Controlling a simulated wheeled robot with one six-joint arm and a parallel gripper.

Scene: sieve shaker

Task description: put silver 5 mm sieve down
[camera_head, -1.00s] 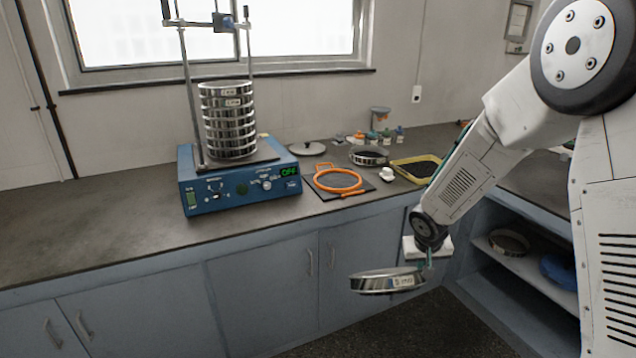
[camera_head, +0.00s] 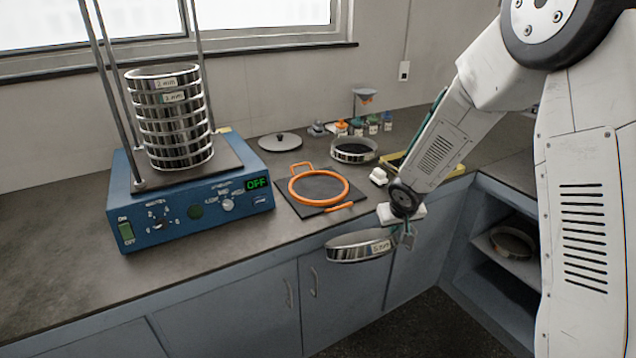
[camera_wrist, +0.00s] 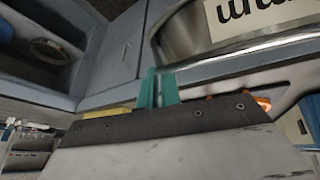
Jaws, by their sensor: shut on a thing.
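The silver 5 mm sieve (camera_head: 350,250) is a shallow round metal ring with a white label on its side. My gripper (camera_head: 404,236) is shut on the sieve's right side and holds it in front of the counter's front edge, slightly tilted. In the wrist view the sieve's shiny wall (camera_wrist: 185,38) and part of its label fill the upper right, beside the teal fingers (camera_wrist: 158,88). The exact finger contact is hard to see.
A blue shaker (camera_head: 200,200) with a stack of sieves (camera_head: 175,130) stands left on the counter. An orange ring (camera_head: 291,190) lies on a dark mat (camera_head: 318,186). Behind are a grey lid (camera_head: 281,142), another sieve (camera_head: 354,155) and small bottles (camera_head: 357,127). The counter's front left (camera_head: 60,275) is clear.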

